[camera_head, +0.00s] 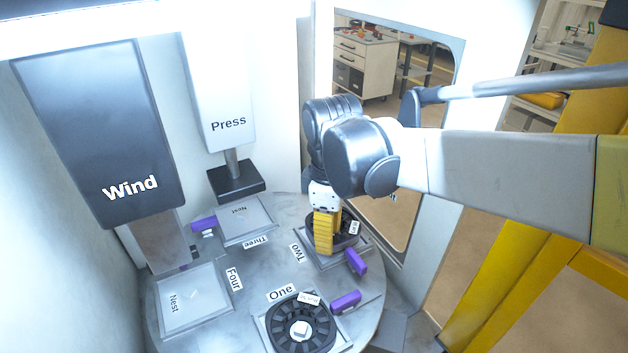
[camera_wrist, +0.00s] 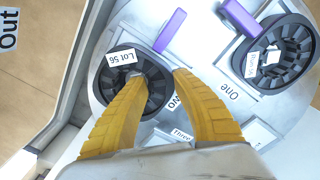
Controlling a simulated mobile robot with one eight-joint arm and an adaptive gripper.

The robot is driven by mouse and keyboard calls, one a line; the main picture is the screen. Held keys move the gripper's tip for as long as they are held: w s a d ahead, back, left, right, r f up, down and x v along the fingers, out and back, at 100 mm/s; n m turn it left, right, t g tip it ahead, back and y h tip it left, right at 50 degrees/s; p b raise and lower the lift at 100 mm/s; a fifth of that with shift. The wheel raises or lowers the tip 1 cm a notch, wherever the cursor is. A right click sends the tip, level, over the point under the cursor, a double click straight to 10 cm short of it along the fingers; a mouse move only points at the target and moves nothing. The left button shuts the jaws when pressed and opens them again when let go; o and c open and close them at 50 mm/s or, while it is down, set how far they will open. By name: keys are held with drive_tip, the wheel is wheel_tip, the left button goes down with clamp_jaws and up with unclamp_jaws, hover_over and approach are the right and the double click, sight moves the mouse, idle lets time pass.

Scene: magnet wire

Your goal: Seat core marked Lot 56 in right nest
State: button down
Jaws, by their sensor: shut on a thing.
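The core marked Lot 56 (camera_wrist: 104,84) is a dark ring with inner slots and a white label, at the station labelled Two. It also shows in the head view (camera_head: 349,240), partly behind the fingers. My gripper (camera_wrist: 160,76) has yellow fingers closed across the core's wall, one tip inside the ring and one outside. The gripper (camera_head: 325,248) points down at station Two in the head view. The core is at or just above the nest plate (camera_head: 322,262); I cannot tell whether it touches.
A second dark core (camera_head: 300,328) with a small label sits at station One. Plates at Three (camera_head: 247,222) and Four (camera_head: 196,300) look empty. Purple blocks (camera_head: 356,262) stand beside the nests. The Press (camera_head: 237,178) and Wind (camera_head: 130,150) units overhang the table's far and left sides.

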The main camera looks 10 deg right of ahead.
drive_tip(key=shift+f+b, duration=0.55)
drive_tip(key=shift+f, duration=0.35)
drive_tip(key=c, duration=1)
unclamp_jaws()
drive_tip(key=shift+r, duration=0.1)
wheel_tip(320, 180, up, 5)
drive_tip(key=p, duration=0.4)
